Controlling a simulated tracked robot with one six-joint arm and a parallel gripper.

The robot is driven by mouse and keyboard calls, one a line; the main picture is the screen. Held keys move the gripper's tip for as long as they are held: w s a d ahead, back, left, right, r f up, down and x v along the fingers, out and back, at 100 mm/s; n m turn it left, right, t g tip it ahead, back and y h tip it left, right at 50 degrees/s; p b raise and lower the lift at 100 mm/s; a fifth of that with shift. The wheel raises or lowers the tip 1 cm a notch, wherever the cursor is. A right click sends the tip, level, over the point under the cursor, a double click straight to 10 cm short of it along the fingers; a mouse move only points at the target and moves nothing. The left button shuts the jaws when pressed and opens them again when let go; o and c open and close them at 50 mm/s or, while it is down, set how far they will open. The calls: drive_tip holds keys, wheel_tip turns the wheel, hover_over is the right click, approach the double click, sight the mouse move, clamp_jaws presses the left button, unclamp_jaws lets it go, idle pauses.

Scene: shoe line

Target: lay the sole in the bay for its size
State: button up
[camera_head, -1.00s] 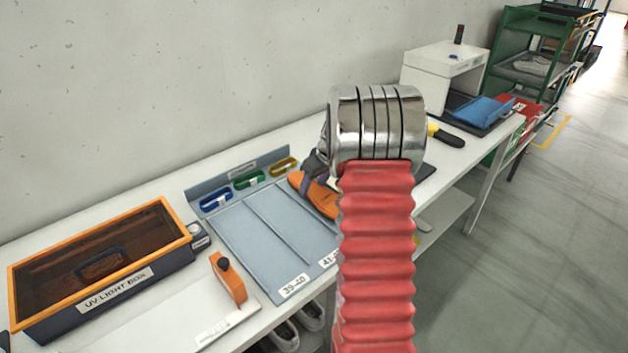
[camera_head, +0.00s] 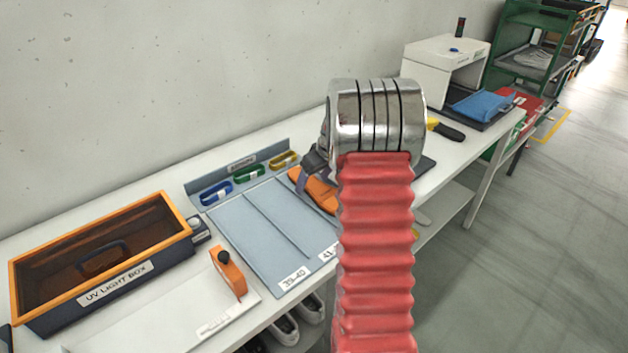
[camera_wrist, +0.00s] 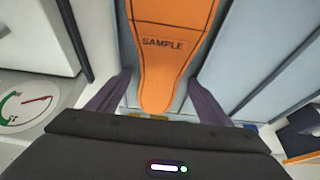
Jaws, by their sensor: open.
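An orange sole (camera_head: 318,192) lies at the right end of the blue-grey bay tray (camera_head: 240,235), partly behind my arm. In the wrist view the sole (camera_wrist: 160,60), marked SAMPLE, lies lengthwise in a strip with grey on both sides. My gripper (camera_wrist: 158,98) is open. Its two dark fingers stand apart on either side of the sole's narrow end, with visible gaps. Whether the sole rests flat is hard to tell. The left front label reads 39-40 (camera_head: 294,279); the label beside it starts with 41 (camera_head: 327,254). The right bay's label is hidden.
Blue, green and yellow loops (camera_head: 249,174) sit along the tray's back. A UV light box (camera_head: 105,265) and an orange-handled tool (camera_head: 229,270) stand to the left. A white box-shaped machine (camera_head: 445,62) and a blue tray (camera_head: 482,106) are farther right.

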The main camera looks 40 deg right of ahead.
drive_tip(key=v, duration=1.3)
drive_tip(key=shift+s+r, duration=0.2)
drive_tip(key=shift+r, duration=0.1)
idle(0.6)
